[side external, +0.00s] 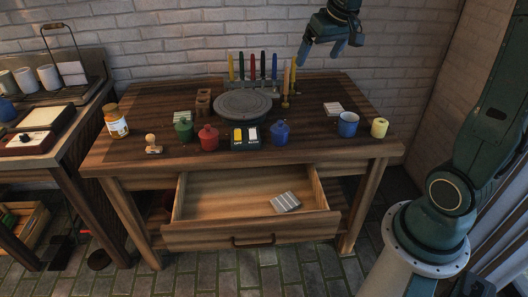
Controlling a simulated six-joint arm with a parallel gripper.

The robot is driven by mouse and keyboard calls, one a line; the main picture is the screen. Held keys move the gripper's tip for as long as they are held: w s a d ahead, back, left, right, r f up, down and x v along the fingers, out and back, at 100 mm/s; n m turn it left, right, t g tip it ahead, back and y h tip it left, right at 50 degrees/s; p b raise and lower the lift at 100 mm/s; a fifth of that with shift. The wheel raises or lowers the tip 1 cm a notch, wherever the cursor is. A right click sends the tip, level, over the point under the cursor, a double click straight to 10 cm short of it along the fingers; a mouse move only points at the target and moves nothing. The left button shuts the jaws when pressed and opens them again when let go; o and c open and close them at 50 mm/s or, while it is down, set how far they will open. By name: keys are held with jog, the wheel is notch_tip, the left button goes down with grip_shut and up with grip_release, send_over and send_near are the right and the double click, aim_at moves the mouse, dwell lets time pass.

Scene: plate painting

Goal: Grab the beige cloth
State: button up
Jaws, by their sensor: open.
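My gripper (322,50) is open and empty. It hangs in the air above the back right of the wooden table (140,165), fingers pointing down. A small folded cloth, pale with reddish marks (333,108), lies on the table's right side, left of a blue mug, below my gripper in the picture. A grey-white folded cloth (286,202) lies in the open drawer (225,203). A small greenish-pale folded piece (183,116) lies at the left, behind a green jar. I cannot tell for sure which one is the beige cloth.
A round grey turntable (242,106) sits mid-table before a rack of upright coloured brushes (253,84). Green (184,130), red (208,138) and blue (280,133) jars line the front. The blue mug (347,124) and a yellow roll (379,128) stand at the right.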

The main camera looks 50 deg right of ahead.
jog(key=w+d+f+m, duration=0.1)
jog(key=w+d+f, duration=0.15)
jog(key=d, duration=0.35)
jog(key=w+d+f+m+h, duration=0.1)
jog(key=w+d+f, duration=0.1)
jog(key=d+f, duration=0.25)
jog(key=w+d+f+m, duration=0.1)
jog(key=w+d+f, duration=0.1)
jog(key=d, duration=0.5)
jog(key=s+d+f+m+g, duration=0.1)
jog(key=s+d+f, duration=0.1)
jog(key=d+f, duration=1)
jog(key=shift+d+m, duration=0.4)
jog(key=shift+d, duration=0.4)
send_over(334, 108)
jog(key=s+a, duration=0.2)
jog(key=shift+f, duration=3.95)
jog(key=shift+f, duration=0.1)
jog(key=shift+d+x, duration=0.2)
jog(key=shift+x, duration=2.3)
